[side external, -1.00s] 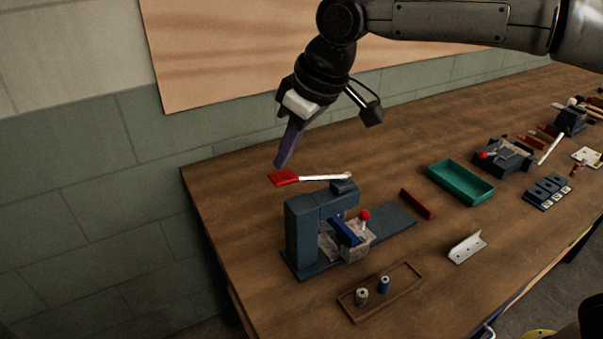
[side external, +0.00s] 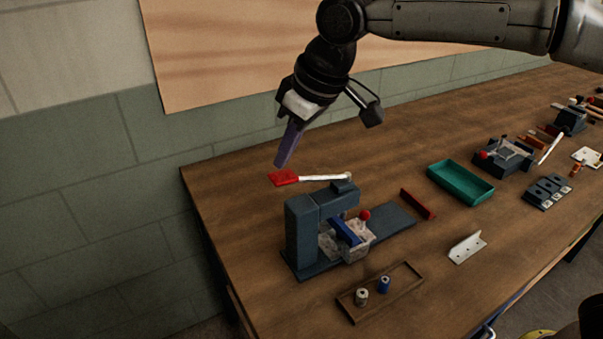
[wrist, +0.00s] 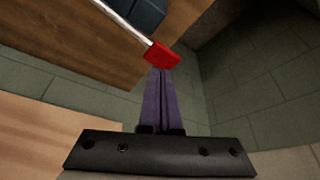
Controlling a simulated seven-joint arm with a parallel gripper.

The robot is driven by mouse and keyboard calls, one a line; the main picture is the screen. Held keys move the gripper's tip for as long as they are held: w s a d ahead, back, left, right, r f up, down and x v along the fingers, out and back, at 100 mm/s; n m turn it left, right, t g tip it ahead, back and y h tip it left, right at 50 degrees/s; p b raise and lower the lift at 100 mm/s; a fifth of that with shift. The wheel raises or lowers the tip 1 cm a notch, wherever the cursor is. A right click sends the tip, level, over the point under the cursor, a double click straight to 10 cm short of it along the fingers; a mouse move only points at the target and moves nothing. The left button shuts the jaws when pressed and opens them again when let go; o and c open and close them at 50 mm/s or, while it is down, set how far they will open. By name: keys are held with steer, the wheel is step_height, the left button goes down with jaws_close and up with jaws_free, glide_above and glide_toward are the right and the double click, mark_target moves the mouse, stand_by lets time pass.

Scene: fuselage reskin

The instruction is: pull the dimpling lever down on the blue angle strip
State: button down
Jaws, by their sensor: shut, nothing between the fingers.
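The dimpling press (side external: 302,235) is a dark blue-grey frame on the bench. Its lever (side external: 320,178) is a pale rod ending in a red grip (side external: 284,178), sticking out to the left at about the height of the press top. The blue angle strip (side external: 344,231) sits in the press on a pale block with a red-knobbed clamp (side external: 364,215). My gripper (side external: 281,164) is shut and empty, its purple fingers just above the red grip. In the wrist view the fingertips (wrist: 160,72) appear at the near edge of the red grip (wrist: 162,56); contact cannot be told.
A wooden tray (side external: 352,311) with two small cylinders stands in front of the press. A red angle strip (side external: 418,204), a white angle piece (side external: 467,248) and a green tray (side external: 449,186) lie to the right. A wall stands behind the bench.

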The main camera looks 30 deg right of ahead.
mark_target(293, 178)
steer(key=shift+d+f, duration=0.1)
steer(key=shift+f, duration=3.7)
steer(key=shift+r, duration=5.7)
